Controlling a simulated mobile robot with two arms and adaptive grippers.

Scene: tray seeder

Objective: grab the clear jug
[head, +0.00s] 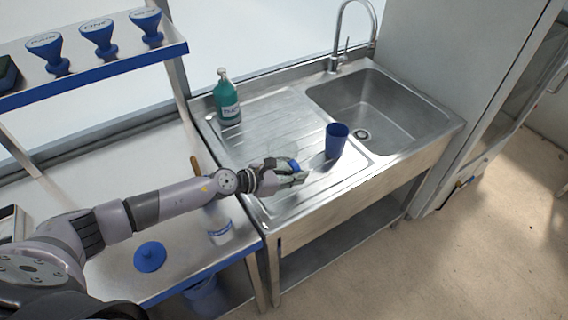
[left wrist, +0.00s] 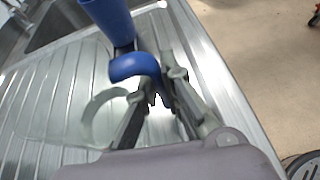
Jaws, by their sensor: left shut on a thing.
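The clear jug (head: 278,152) stands on the ribbed steel drainboard of the sink unit. It is see-through and hard to make out, with a blue handle. In the left wrist view the blue handle (left wrist: 135,67) lies at the fingertips, and a faint round rim of the jug shows to its left. My left gripper (head: 298,176) reaches in from the left and is shut on the jug's handle. It also shows in the left wrist view (left wrist: 157,92), with its fingers at the handle. The gripper hides part of the jug in the head view. My right gripper is not in view.
A blue cup (head: 336,141) stands just right of the jug. A green bottle (head: 228,100) stands at the drainboard's back left. The sink basin (head: 385,112) is at right. A white tub (head: 220,232) and blue disc (head: 150,257) are on the left bench (head: 120,190).

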